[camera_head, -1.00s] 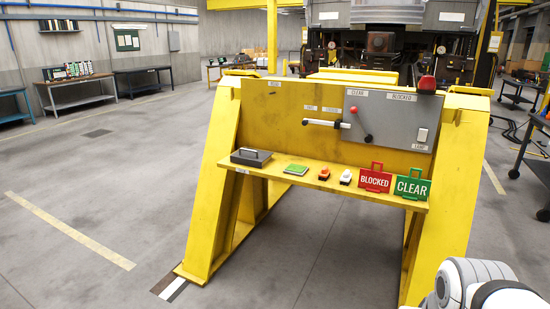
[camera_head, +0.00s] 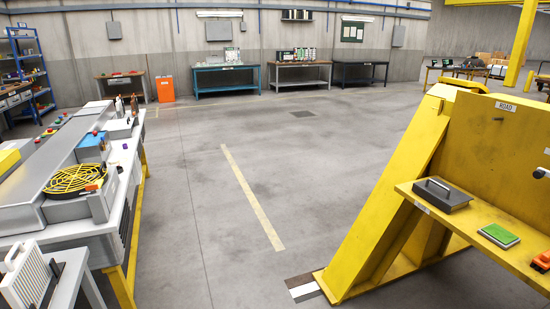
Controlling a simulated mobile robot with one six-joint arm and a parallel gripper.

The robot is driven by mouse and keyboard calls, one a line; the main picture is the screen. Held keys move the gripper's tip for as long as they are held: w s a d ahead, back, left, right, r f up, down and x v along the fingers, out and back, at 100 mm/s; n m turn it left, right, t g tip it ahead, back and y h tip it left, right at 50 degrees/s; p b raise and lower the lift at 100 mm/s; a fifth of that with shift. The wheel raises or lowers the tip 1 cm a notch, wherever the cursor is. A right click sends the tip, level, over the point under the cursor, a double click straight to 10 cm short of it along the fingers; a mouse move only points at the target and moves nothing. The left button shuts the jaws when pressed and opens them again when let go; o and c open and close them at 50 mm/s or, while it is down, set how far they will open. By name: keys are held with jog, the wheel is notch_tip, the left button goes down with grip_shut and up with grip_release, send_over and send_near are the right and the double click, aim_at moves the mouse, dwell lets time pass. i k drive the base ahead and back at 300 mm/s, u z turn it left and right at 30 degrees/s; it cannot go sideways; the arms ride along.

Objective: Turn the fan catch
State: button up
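A fan with a round yellow guard (camera_head: 75,179) sits on a grey unit on the long bench at the left of the head view. A small orange-red part (camera_head: 91,187) shows at the guard's near right edge; I cannot tell whether it is the fan catch or how it is turned. My gripper is not in view.
The grey unit (camera_head: 50,150) lies along the white bench (camera_head: 128,165) with yellow legs. A white slatted panel (camera_head: 30,280) stands at the near left. The yellow stand (camera_head: 390,190) with its shelf (camera_head: 465,225) is at right. Clear floor (camera_head: 200,200) lies between.

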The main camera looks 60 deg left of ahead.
aim_at(93, 188)
jog(key=u, duration=2.85)
jog(key=i, duration=3.2)
jog(key=u, duration=0.35)
